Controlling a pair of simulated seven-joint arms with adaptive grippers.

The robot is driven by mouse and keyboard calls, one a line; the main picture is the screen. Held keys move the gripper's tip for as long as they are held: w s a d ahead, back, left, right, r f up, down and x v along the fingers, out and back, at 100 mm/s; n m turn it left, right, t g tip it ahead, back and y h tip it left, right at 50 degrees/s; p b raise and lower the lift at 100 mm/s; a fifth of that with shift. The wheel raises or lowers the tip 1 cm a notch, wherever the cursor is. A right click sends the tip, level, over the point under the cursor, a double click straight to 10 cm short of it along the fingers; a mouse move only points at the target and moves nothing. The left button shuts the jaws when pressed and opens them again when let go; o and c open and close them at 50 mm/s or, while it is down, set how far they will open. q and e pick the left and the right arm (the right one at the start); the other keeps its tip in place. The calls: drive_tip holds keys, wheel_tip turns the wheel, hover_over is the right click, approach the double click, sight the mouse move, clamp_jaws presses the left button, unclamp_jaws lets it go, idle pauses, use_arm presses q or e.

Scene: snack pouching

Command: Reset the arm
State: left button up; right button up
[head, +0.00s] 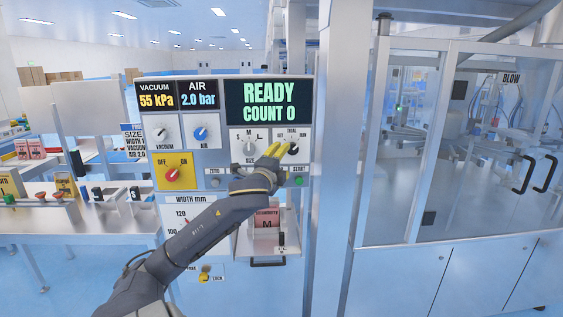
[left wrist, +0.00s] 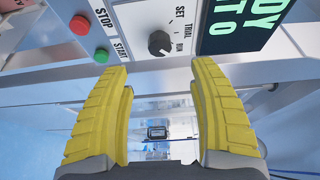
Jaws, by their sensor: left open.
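My left arm (head: 190,240) reaches up from the lower left in the head view. My left gripper (head: 279,148), with yellow fingers, is in front of the control panel near the mode knob. In the left wrist view the gripper (left wrist: 160,75) is open, with nothing between its fingers. The black mode knob (left wrist: 160,43), labelled SET, TRIAL and RUN, is just beyond the fingertips and apart from them. The green START button (left wrist: 101,55) and red STOP button (left wrist: 79,25) are left of the knob. My right gripper is in neither view.
The display (head: 268,103) reads READY, COUNT 0. The panel also has a vacuum knob (head: 163,133), an air knob (head: 200,134) and a red power switch (head: 173,174). A drawer with a black handle (head: 268,263) is below. A metal post (head: 340,150) and glazed cabinet (head: 470,150) stand to the right.

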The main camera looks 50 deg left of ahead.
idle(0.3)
